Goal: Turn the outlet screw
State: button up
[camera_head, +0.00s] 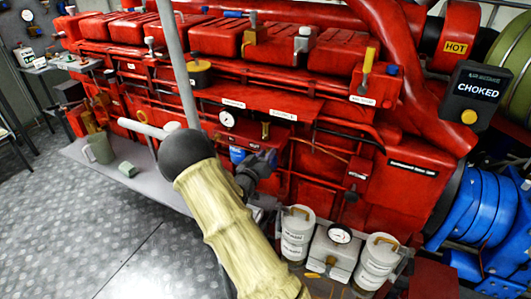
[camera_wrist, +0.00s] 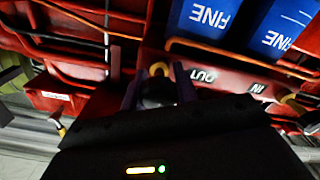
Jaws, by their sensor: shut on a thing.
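In the wrist view, my gripper (camera_wrist: 157,82) has its two dark fingers on either side of a small screw (camera_wrist: 158,69) with a brass-coloured end. The screw sits on a red block beside the label "OUT" (camera_wrist: 203,75). The fingers are shut on it, and they hide much of its body. A similar brass-coloured screw (camera_wrist: 289,99) stands by the label "IN" (camera_wrist: 257,88), to the right. In the head view my dark gripper (camera_head: 257,168) is against the red engine, just right of a blue filter. The outlet screw cannot be made out there.
Two blue filters marked "FINE" (camera_wrist: 205,18) (camera_wrist: 285,25) are close to the gripper. Thin pipes cross the red engine (camera_head: 330,100). White canisters (camera_head: 297,235) (camera_head: 377,262) and a gauge (camera_head: 340,234) stand low at front. The left floor (camera_head: 70,220) is clear.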

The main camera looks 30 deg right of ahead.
jog(key=n+p, duration=0.1)
jog(key=n, duration=0.2)
jog(key=shift+w+a+r+n+p, duration=0.1)
jog(key=shift+n+p, duration=0.2)
jog(key=shift+n, duration=0.1)
jog(key=n+p, duration=0.1)
jog(key=n, duration=0.2)
jog(key=shift+n, duration=0.3)
jog(key=n, duration=0.2)
jog(key=n+p, duration=0.1)
jog(key=n, duration=0.3)
jog(key=shift+f+p, duration=0.3)
jog(key=shift+p, duration=0.05)
jog(key=o, duration=1)
